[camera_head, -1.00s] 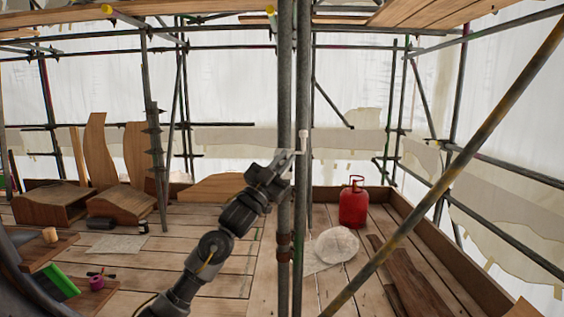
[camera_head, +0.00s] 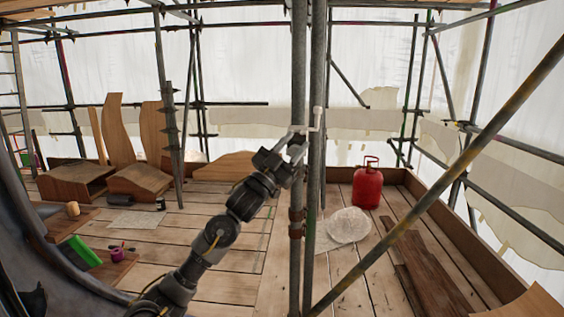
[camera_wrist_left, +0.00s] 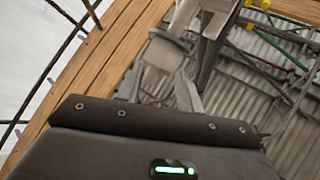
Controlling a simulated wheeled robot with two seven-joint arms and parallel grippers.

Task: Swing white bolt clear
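The white bolt (camera_head: 318,117) shows in the head view as a small pale upright piece with a thin arm reaching left, beside the two upright steel poles. My left gripper (camera_head: 293,140) is just left of and below it, at the height of that arm and close to the poles. The poles hide part of the meeting place, so I cannot tell if the gripper touches the bolt or whether its fingers are closed. In the left wrist view, blurred pale grey parts (camera_wrist_left: 186,88) lie ahead of the dark gripper housing. My right gripper is out of view.
Two upright poles (camera_head: 299,220) stand close by the left arm, and a diagonal pole (camera_head: 430,185) crosses at right. A red gas bottle (camera_head: 367,187) and a pale round bundle (camera_head: 348,225) stand on the planks behind.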

